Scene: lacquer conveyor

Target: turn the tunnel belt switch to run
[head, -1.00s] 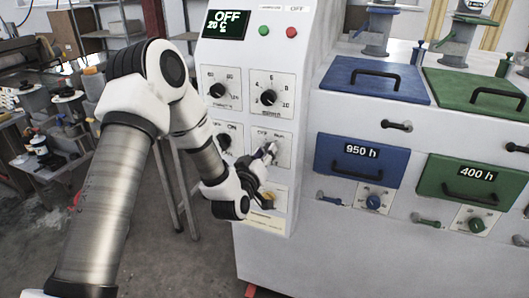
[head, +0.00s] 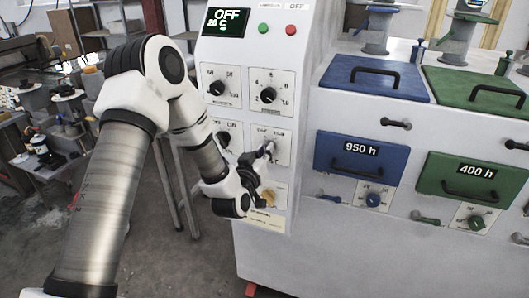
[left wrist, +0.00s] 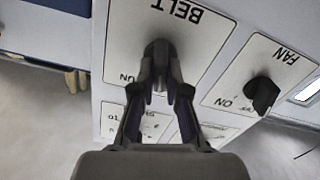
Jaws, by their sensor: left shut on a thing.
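The belt switch is a dark knob (left wrist: 160,48) on a white plate lettered BELT (left wrist: 188,20), which appears upside down in the left wrist view. Part of the run marking shows beside it. My left gripper (left wrist: 161,80) is shut on this knob, one finger on each side. In the head view the left gripper (head: 264,154) is at the switch plate (head: 284,148) on the white control panel and covers most of the knob. The fingers hide which way the knob points. My right gripper is not in view.
The display (head: 227,21) above reads OFF. The fan switch (left wrist: 262,96) sits close beside the belt switch. Two dials, a green button (head: 263,28) and a red button (head: 291,31) are higher up. A yellow knob (head: 268,197) is just below the gripper.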

